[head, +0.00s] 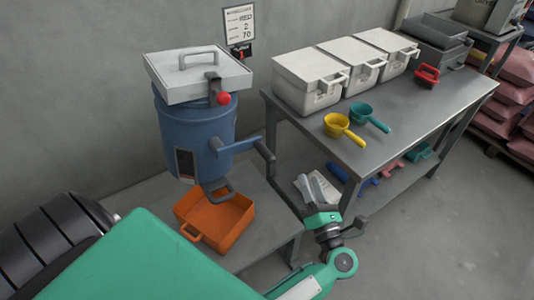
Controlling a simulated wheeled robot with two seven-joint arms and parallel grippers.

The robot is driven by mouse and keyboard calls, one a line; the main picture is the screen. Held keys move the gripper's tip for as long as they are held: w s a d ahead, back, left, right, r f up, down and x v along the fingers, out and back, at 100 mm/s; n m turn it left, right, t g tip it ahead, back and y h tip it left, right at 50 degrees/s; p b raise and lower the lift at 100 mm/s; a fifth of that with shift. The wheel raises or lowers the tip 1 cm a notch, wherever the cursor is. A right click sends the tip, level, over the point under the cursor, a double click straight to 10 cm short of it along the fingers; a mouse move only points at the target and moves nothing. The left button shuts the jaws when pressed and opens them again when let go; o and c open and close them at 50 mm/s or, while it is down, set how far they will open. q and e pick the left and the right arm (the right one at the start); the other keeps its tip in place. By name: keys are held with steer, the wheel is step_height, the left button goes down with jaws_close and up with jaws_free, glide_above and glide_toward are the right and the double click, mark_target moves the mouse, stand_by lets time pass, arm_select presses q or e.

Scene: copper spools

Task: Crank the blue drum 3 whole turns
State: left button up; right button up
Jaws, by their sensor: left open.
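The blue drum (197,128) stands upright at the left against the wall, under a pale lid (198,74) with a grey handle. A grey-blue crank (265,153) sticks out of the drum's right side and bends downward; its lower end is hard to make out. My left gripper (313,182) is open, to the right of and below the crank, apart from it. Its pale fingers point up, and nothing shows between them. My green left arm crosses the bottom of the view. My right gripper is out of view.
A red-knobbed lever (222,98) sits at the lid's front. An orange tray (232,232) lies below the drum on a low grey bench (262,238). A metal table (391,152) at right holds white bins (308,80), a yellow scoop (338,126) and a teal scoop (363,114).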

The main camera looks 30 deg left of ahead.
arm_select(q)
steer(key=s+a+r+n+g, duration=0.2)
steer(key=s+r+n+g, duration=0.15)
steer(key=n+g, duration=0.4)
steer(key=n+t+p, duration=0.1)
glide_toward(264, 151)
steer(key=x, duration=0.3)
steer(key=shift+w+a+f, duration=0.15)
steer(key=shift+w+f, duration=0.15)
steer(key=shift+f, duration=0.05)
steer(key=shift+t, duration=0.25)
steer(key=x, duration=0.2)
steer(key=p+x, duration=0.1)
steer(key=x, duration=0.4)
steer(key=shift+a+f+p, duration=0.15)
steer(key=shift+f+p, duration=0.1)
steer(key=shift+p, duration=0.1)
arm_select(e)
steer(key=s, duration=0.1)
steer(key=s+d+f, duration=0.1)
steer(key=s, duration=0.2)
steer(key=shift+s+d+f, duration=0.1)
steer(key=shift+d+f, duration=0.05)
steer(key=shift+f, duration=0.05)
arm_select(q)
steer(key=shift+c, duration=0.5)
jaws_close()
